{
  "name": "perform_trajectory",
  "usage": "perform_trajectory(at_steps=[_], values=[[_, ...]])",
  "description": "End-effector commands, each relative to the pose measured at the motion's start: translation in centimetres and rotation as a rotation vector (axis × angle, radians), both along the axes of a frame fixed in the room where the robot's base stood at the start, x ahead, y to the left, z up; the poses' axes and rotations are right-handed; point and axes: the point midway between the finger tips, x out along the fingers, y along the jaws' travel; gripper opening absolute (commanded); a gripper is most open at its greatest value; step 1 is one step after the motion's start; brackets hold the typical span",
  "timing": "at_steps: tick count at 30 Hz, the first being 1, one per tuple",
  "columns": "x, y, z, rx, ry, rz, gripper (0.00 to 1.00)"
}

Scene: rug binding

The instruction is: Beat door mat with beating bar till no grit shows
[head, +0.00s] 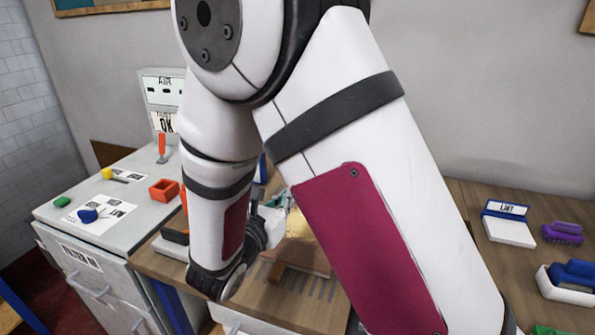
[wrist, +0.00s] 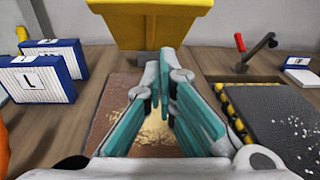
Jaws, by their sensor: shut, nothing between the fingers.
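My gripper (wrist: 170,78), with teal finger pads, is shut and empty in the wrist view. It is above a brown mat-like surface (wrist: 122,92) with tan crumbs (wrist: 154,128) scattered on it. A dark grey slab (wrist: 283,118) with white specks lies to the right, with yellow pieces along its left edge; I cannot tell which of these two is the door mat. A dark tool with a red handle (wrist: 240,42) stands behind the slab; I cannot tell if it is the beating bar. In the head view my arm covers much of the bench.
A yellow container (wrist: 150,25) is just beyond my fingers. Two blue and white boxes (wrist: 38,80) stand to the left. In the head view, a grey cabinet (head: 135,185) holds a red tray (head: 163,190); a purple brush (head: 562,233) and a white tray (head: 565,290) are at right.

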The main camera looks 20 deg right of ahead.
Motion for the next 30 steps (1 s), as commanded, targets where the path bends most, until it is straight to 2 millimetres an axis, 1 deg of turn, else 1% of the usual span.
perform_trajectory(at_steps=[1,5,8,11,14,24,27,30], values=[[-0.2,0.4,-1.0,-0.018,-0.031,0.029,0.0],[-0.7,0.9,-1.1,-0.028,-0.089,0.07,0.0],[-0.3,0.6,-1.0,-0.027,-0.099,0.074,0.0],[0.7,-0.3,-0.9,-0.027,-0.1,0.071,0.0],[2.1,-1.4,-0.9,-0.026,-0.099,0.069,0.0],[7.4,-5.3,-0.9,-0.026,-0.098,0.07,0.0],[8.2,-5.8,0.5,-0.026,-0.101,0.072,0.0],[8.8,-6.2,1.3,-0.026,-0.099,0.072,0.0]])
